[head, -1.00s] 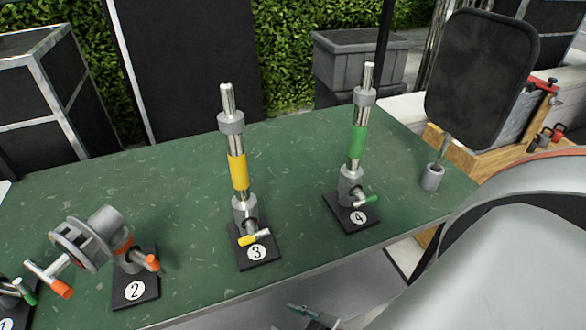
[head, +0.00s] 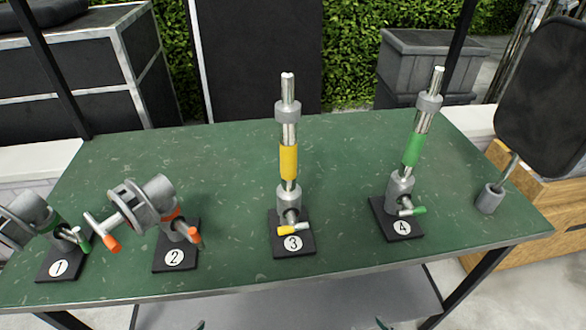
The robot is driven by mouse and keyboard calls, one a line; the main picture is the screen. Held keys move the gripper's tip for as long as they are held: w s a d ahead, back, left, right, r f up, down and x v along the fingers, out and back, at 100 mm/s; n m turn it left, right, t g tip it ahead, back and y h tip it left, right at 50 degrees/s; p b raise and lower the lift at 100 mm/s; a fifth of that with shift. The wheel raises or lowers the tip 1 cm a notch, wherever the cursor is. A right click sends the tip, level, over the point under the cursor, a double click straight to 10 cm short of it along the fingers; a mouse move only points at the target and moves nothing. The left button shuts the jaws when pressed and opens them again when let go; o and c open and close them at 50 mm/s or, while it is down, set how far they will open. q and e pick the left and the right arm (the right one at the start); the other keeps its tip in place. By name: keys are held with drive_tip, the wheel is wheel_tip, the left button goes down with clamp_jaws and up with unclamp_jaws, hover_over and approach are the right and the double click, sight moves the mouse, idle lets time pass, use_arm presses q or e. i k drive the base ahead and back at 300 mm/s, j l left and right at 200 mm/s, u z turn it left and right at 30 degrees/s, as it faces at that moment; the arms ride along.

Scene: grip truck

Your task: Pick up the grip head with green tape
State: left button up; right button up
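A grey grip head (head: 22,220) with green tape and a green-tipped handle sits on the black base numbered 1 (head: 60,264), at the left of the green table; the left edge cuts it off. A similar grip head (head: 150,200) with orange tape and orange-tipped handles sits on base 2 (head: 176,257). Only small dark teal tips show at the bottom edge, apparently my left gripper (head: 198,325) and my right gripper (head: 383,324). Both are low in front of the table, well apart from the grip heads. Their opening is out of view.
The green table (head: 235,170) also bears an upright yellow-taped post (head: 288,160) on base 3 and a green-taped post (head: 413,150) on base 4. A black panel (head: 540,95) stands at the right on a grey socket. The table's middle back is clear.

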sight(28, 204)
drive_tip(key=u, duration=1.65)
